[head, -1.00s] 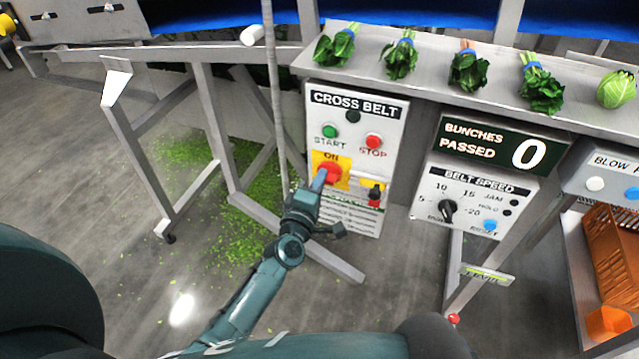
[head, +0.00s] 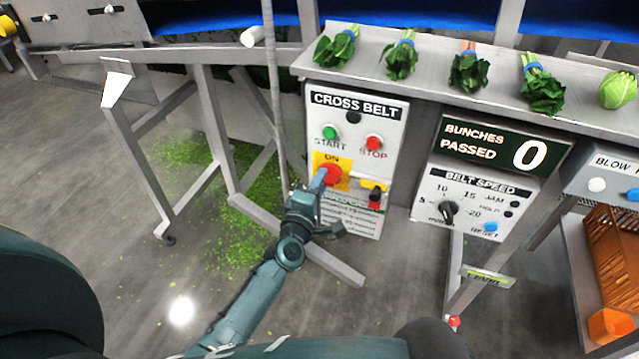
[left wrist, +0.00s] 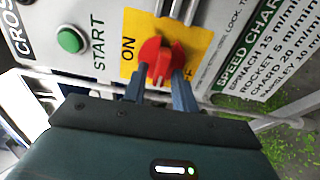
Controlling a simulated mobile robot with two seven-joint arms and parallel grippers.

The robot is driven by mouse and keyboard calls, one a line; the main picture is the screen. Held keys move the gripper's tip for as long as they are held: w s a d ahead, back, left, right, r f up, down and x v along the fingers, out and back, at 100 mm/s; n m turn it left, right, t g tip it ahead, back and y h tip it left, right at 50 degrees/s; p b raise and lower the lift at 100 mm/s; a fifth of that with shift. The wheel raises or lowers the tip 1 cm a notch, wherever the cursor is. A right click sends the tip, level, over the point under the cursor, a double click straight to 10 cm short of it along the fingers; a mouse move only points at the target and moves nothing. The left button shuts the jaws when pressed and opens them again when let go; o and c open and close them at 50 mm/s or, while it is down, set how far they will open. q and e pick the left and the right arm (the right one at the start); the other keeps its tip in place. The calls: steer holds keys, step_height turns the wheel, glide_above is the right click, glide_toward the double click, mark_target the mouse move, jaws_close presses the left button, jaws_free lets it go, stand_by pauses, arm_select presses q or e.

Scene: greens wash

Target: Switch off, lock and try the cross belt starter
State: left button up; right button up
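The cross belt starter panel (head: 392,140) has a green START button (head: 330,132), a red STOP button (head: 374,143) and a dark round lamp (head: 353,117). Below them a red rotary switch (head: 332,174) sits on a yellow plate marked ON; it also shows in the left wrist view (left wrist: 160,60). My left gripper (head: 321,182) is at this switch. In the left wrist view its two fingers (left wrist: 160,88) stand apart, one on each side of the red handle. Contact is not clear. A small red and black item (head: 375,197), perhaps a padlock, is right of the switch. My right gripper is not in view.
A grey post (head: 275,100) stands just left of the panel. A shelf (head: 440,80) with several bunches of greens runs above. A belt speed box (head: 480,200) is to the right, with an orange crate (head: 612,255) beyond. Leaf scraps litter the floor.

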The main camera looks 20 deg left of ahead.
arm_select(q)
steer(key=shift+o, duration=0.3)
steer(key=shift+s, duration=0.1)
steer(key=s, duration=1.3)
steer(key=shift+a, duration=0.25)
